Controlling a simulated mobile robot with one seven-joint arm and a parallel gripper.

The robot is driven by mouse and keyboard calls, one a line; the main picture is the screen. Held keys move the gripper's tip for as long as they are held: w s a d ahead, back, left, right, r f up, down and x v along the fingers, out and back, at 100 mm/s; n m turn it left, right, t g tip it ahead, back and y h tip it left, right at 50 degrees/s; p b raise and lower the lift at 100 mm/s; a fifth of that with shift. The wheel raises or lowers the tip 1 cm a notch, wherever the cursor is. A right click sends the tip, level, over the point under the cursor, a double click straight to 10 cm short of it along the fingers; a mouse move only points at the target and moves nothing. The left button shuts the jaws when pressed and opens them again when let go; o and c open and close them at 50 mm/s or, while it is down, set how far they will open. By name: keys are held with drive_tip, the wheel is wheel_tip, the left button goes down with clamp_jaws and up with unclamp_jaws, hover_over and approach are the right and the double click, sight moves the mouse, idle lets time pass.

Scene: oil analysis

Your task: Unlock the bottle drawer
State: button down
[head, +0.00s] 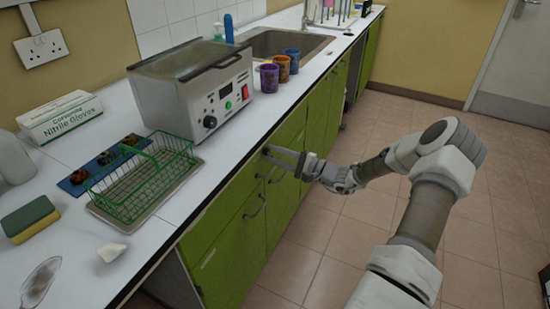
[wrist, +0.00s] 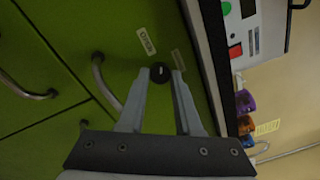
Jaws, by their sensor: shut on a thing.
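A small dark round lock knob (wrist: 160,73) with a light mark on its face sits on a green front (wrist: 130,18) near the worktop edge, shown in the wrist view. My gripper (wrist: 158,76) has its two fingertips on either side of the knob and is shut on it. In the head view my gripper (head: 272,153) reaches the green fronts (head: 232,208) just below the counter; the knob cannot be made out clearly there. A pale label (wrist: 146,41) is beside the knob; its text is too small to read surely. A curved metal handle (wrist: 97,72) is left of the fingers.
The white worktop (head: 225,152) overhangs the fronts. On it are a metal bath with controls (head: 195,85), a green wire basket (head: 142,185), a glove box (head: 60,115) and coloured cups (head: 280,68). Another handle (wrist: 25,90) protrudes nearby. The tiled floor (head: 320,240) is open.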

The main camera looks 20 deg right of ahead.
drive_tip(key=n+b, duration=0.2)
drive_tip(key=n, duration=0.3)
drive_tip(key=shift+n+b, duration=0.4)
idle(0.4)
drive_tip(key=c, duration=0.6)
unclamp_jaws()
drive_tip(key=shift+d, duration=0.1)
drive_tip(key=p+v, duration=0.3)
drive_tip(key=v, duration=1.4)
drive_tip(key=shift+d, duration=0.2)
drive_tip(key=shift+f, duration=0.1)
